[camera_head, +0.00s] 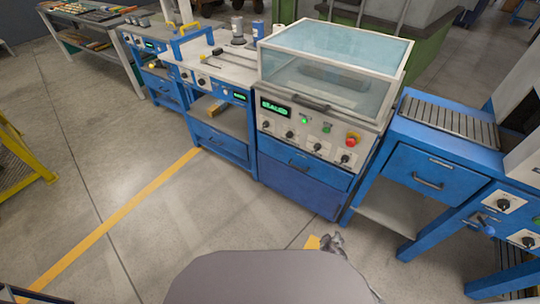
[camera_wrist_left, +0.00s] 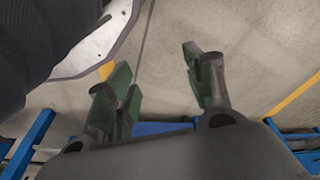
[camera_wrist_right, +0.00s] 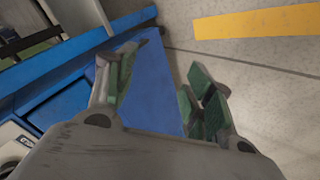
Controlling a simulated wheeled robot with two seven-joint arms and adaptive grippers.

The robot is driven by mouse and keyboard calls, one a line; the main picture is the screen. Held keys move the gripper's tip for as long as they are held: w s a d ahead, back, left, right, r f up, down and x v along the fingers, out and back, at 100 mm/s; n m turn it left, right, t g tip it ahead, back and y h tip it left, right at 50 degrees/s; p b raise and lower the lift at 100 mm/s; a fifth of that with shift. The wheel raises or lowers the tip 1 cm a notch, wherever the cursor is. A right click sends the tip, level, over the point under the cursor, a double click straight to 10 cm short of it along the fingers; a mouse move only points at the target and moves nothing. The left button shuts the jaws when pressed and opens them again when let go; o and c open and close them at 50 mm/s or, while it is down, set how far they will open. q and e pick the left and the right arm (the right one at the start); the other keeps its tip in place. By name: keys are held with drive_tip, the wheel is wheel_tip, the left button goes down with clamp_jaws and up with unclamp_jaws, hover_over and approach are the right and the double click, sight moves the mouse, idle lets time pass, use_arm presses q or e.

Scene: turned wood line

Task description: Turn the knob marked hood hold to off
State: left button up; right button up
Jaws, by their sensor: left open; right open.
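The hooded machine (camera_head: 304,143) stands in the middle of the head view, with its clear hood (camera_head: 335,55) down. Its sloped front panel carries several dark knobs on white plates: a left one (camera_head: 267,123), one beside it (camera_head: 289,134), a third (camera_head: 317,146) and a right one (camera_head: 345,158). Their labels are too small to read, so I cannot tell which is marked hood hold. My left gripper (camera_wrist_left: 160,85) is open and empty over the floor. My right gripper (camera_wrist_right: 160,87) is open and empty, with a blue surface behind it. Neither touches a knob.
The panel has a lit green display (camera_head: 275,107), green buttons (camera_head: 304,119) and a red stop button (camera_head: 352,140). A bench with knobs (camera_head: 220,70) stands left; a blue roller table (camera_head: 445,125) with more knobs stands right. The floor (camera_head: 190,220) in front is clear.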

drive_tip(key=w+a+r+m+t+h+b, duration=0.15)
drive_tip(key=w+r+t+h+b, duration=0.35)
drive_tip(key=w+r+b, duration=0.95)
use_arm(q)
drive_tip(key=w+d+r+b, duration=0.1)
drive_tip(key=w+r+b, duration=0.1)
drive_tip(key=r, duration=0.3)
drive_tip(key=w+d+r+t+h+b, duration=0.1)
drive_tip(key=w+d+r+b, duration=0.1)
drive_tip(key=r, duration=0.4)
drive_tip(key=shift+w+d+b, duration=0.25)
drive_tip(key=shift+w+b, duration=0.05)
drive_tip(key=shift+b, duration=0.05)
use_arm(e)
wheel_tip(320, 180, up, 9)
drive_tip(key=w+m+t+h, duration=0.1)
drive_tip(key=m+t, duration=0.2)
drive_tip(key=shift+a+f+t, duration=0.15)
drive_tip(key=shift+a+t, duration=0.15)
drive_tip(key=shift+a, duration=0.05)
drive_tip(key=shift+w, duration=0.15)
